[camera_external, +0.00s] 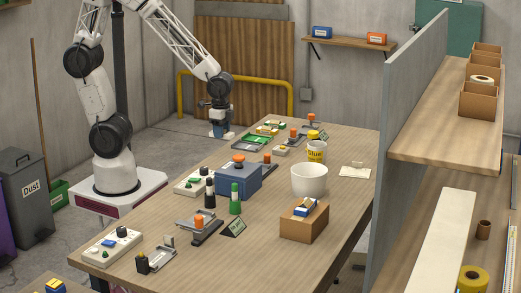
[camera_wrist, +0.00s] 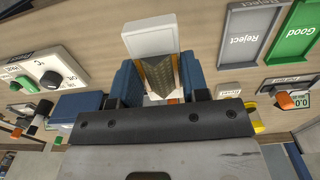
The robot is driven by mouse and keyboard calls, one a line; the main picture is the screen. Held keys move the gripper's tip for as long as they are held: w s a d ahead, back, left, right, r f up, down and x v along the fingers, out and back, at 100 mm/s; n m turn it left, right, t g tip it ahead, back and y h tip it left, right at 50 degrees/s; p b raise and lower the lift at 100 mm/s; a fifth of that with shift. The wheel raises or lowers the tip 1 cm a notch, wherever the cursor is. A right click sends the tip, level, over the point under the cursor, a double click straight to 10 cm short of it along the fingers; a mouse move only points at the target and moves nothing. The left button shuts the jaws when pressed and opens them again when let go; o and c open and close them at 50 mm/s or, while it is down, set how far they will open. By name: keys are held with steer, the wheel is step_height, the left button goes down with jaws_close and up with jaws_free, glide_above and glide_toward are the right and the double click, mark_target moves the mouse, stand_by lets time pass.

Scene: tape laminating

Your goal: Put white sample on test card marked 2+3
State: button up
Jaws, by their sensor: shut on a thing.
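My gripper (camera_external: 217,131) hangs at the far left edge of the workbench in the external view. In the wrist view its blue fingers (camera_wrist: 160,85) are shut on a white piece, which I take to be the white sample (camera_wrist: 150,38). A patterned brown-gold face shows on or below it between the fingers. In the external view the piece is too small to make out. No test card marked 2+3 can be read in either view. A cream card (camera_external: 355,172) lies at the bench's right side, its marking illegible.
Grey Reject (camera_wrist: 245,38) and green Good (camera_wrist: 294,38) trays lie right of my gripper in the wrist view. A control box (camera_wrist: 45,70) is at left. On the bench stand a blue box (camera_external: 238,180), white bowl (camera_external: 309,180) and brown box (camera_external: 304,224). The front right bench is clear.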

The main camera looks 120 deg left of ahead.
steer(key=w+a+r, duration=0.2)
steer(key=w+a, duration=0.1)
steer(key=w, duration=1)
steer(key=w+a+r, duration=0.2)
steer(key=w, duration=1.1)
glide_above(355, 172)
steer(key=shift+f, duration=0.8)
steer(key=shift+f, duration=2.5)
steer(key=shift+f, duration=0.1)
steer(key=shift+f, duration=2.4)
steer(key=shift+f, duration=0.1)
steer(key=o, duration=0.6)
